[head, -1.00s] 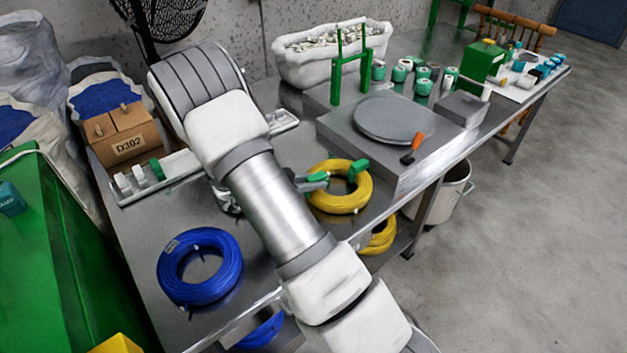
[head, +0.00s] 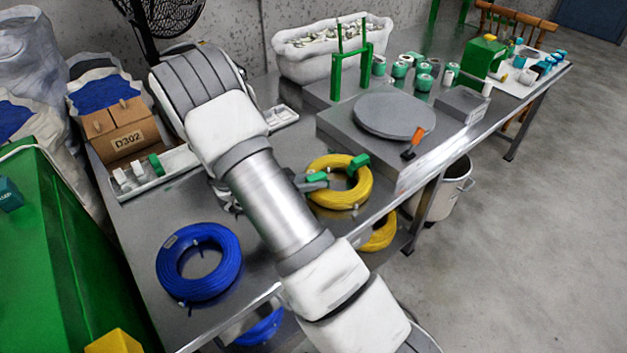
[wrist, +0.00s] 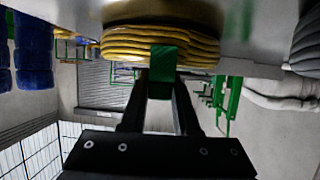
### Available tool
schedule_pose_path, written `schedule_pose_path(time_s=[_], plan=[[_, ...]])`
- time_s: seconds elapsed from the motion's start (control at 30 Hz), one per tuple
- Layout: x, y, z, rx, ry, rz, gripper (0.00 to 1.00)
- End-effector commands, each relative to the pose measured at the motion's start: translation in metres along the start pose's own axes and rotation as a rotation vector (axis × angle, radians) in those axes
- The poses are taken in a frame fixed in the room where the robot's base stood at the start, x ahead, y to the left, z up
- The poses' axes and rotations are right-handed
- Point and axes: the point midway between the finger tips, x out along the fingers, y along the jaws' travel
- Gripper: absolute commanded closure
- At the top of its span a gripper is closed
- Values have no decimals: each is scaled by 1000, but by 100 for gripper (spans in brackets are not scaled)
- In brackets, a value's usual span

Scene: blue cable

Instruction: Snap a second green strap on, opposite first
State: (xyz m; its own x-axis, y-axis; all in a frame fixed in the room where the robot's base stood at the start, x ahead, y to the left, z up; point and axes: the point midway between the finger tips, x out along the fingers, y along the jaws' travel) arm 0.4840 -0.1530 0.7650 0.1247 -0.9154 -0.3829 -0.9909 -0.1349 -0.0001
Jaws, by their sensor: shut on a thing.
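A yellow cable coil (head: 340,196) lies flat on the steel table, right of my forearm. One green strap (head: 358,165) sits on the far right side of its ring. My gripper (head: 309,184), partly hidden behind my arm, is at the coil's left side. It is shut on a second green strap (head: 317,176), roughly across the ring from the first. In the wrist view this green strap (wrist: 162,60) is between the fingertips and overlaps the edge of the yellow coil (wrist: 120,45). I cannot tell whether it is clipped around the cable.
A blue cable coil (head: 199,262) lies left of my arm. A tray (head: 150,180) with white pieces and a green one lies behind. A grey block with a round plate (head: 393,115) and an orange-handled tool (head: 413,142) stands right of the yellow coil. Another yellow coil (head: 380,236) is lower down.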

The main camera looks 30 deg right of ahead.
Motion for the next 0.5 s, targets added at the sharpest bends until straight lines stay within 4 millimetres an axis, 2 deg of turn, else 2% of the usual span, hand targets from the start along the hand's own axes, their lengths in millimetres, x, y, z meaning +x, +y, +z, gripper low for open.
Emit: schedule_pose_path(time_s=[0.17, 0.5], plan=[[2, 0, 6, -1, 0, 0, 100], [0, 0, -1, 0, 0, 0, 100]])
